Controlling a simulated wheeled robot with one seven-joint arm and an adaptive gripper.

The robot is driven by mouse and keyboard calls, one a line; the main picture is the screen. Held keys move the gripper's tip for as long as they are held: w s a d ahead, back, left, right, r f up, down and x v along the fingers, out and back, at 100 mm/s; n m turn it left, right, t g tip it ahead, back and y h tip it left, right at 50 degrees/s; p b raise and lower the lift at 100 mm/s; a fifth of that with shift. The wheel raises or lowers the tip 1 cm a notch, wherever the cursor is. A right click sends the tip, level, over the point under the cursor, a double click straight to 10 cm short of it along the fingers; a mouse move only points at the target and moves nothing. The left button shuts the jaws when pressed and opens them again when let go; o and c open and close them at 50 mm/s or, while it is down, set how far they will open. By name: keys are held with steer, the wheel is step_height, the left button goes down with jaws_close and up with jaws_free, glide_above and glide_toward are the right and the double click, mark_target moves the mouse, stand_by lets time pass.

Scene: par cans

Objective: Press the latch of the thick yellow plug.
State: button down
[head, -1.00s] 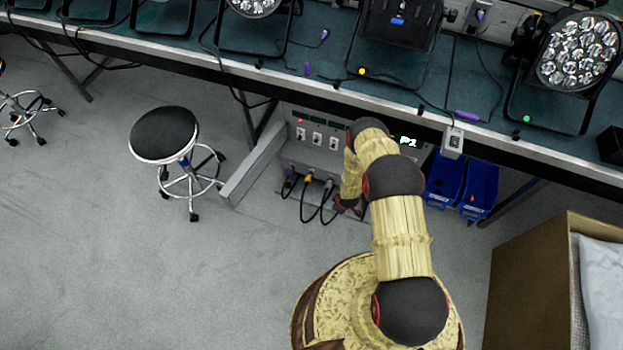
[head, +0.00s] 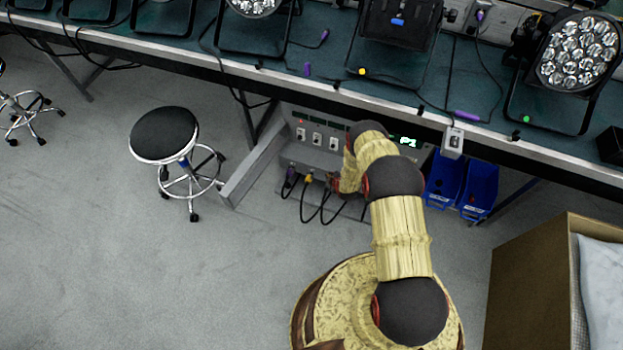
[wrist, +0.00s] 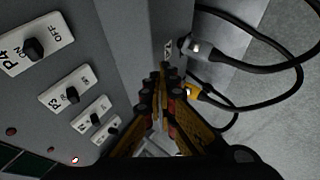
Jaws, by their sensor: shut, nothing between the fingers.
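The yellow plug (head: 308,179) sits in the lower front of the grey power box (head: 297,152) under the bench, with a black cable hanging from it. In the wrist view the yellow plug (wrist: 193,92) shows just right of my fingertips, partly hidden by them. Its latch cannot be made out. My gripper (head: 332,182) is shut and empty, close to the box front, right of the yellow plug in the head view. In the wrist view my gripper (wrist: 162,76) points at the box face. I cannot tell whether it touches anything.
A grey plug (wrist: 195,47) with a looping black cable is near my fingers. Switches (wrist: 66,92) line the box face. The bench (head: 300,83) overhangs. A stool (head: 165,135) stands left; blue bins (head: 478,190) are right.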

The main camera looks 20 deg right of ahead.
mark_target(311, 178)
steer(key=w+a+f+b, duration=0.3)
steer(key=a+f, duration=0.2)
steer(key=f, duration=0.1)
steer(key=shift+w, duration=0.25)
steer(key=shift+a+f, duration=0.15)
steer(key=shift+f, duration=0.05)
stand_by(1.4)
steer(key=shift+w+a+f, duration=0.15)
steer(key=shift+w, duration=0.05)
steer(key=shift+w+a+f, duration=0.1)
steer(key=shift+a+f, duration=0.1)
steer(key=shift+f, duration=0.1)
stand_by(0.8)
steer(key=shift+r, duration=0.15)
steer(key=shift+s+d+r, duration=0.3)
steer(key=shift+d+r, duration=0.1)
steer(key=shift+r, duration=0.05)
steer(key=shift+d+p, duration=0.1)
steer(key=shift+p, duration=0.2)
